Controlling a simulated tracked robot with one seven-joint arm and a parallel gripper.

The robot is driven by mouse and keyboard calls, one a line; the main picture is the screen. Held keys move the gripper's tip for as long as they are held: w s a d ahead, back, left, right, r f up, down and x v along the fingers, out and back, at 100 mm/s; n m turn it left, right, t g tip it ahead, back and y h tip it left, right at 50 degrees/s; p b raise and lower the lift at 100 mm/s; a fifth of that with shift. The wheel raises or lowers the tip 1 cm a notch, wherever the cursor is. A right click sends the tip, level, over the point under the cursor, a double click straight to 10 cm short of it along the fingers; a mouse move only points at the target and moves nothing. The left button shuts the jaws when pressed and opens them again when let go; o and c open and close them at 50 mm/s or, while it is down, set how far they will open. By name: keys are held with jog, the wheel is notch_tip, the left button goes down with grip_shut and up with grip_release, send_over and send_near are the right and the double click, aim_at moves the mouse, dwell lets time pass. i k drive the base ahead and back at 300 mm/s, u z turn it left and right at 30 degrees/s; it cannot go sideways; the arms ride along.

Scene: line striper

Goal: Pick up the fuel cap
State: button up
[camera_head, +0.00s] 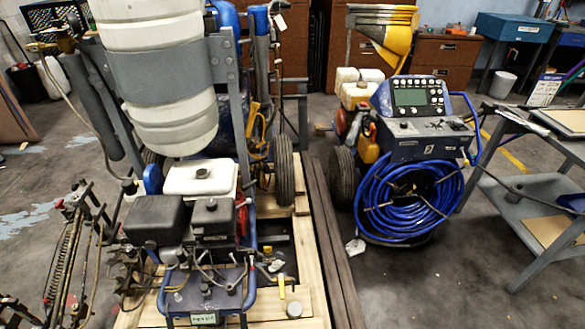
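A white fuel tank (200,180) sits on the engine of the line striper at the left. A small dark cap (202,173) shows on top of this tank. A separate small round grey cap-like piece (294,310) rests on the wooden pallet (311,275) near the bottom middle. I cannot tell for sure which of the two is the fuel cap. My gripper is not in view.
A large white ribbed tank (160,75) rises above the left machine. A second machine with a coiled blue hose (408,203) stands at right centre. A grey metal cart (535,215) is at the right. Concrete floor (430,285) is open at the lower right.

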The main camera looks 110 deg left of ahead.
aim_at(294, 309)
jog(key=z, duration=0.2)
jog(key=i, duration=0.1)
jog(key=u, duration=2.3)
jog(key=i, duration=0.2)
jog(key=u, duration=2.55)
jog(key=i, duration=0.5)
jog(key=z, duration=1.1)
